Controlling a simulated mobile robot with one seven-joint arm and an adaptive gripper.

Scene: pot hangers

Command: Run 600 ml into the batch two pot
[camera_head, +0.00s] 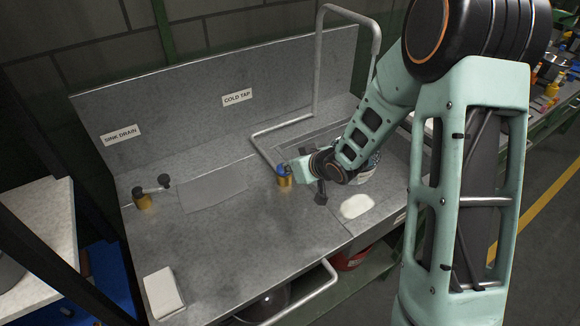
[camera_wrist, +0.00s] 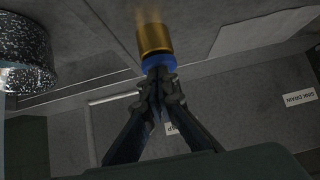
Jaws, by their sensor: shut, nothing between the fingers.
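A brass valve with a blue top (camera_head: 284,176) stands on the grey bench, below the COLD TAP label (camera_head: 237,97). It also shows in the wrist view (camera_wrist: 154,40). My gripper (camera_wrist: 158,78) is shut and empty, its fingertips at the blue top; I cannot tell whether they touch. A grey pipe (camera_head: 318,65) runs from near the valve, rises, and bends over to the right. A speckled pot (camera_wrist: 25,50) stands at the left of the wrist view. In the head view it is mostly hidden behind my arm (camera_head: 372,163). No batch marking or water level can be read.
A second brass valve with a dark lever (camera_head: 143,200) is at left, below the SINK DRAIN label (camera_head: 121,135). A grey plate (camera_head: 213,192) lies between the valves. The front-middle bench is clear.

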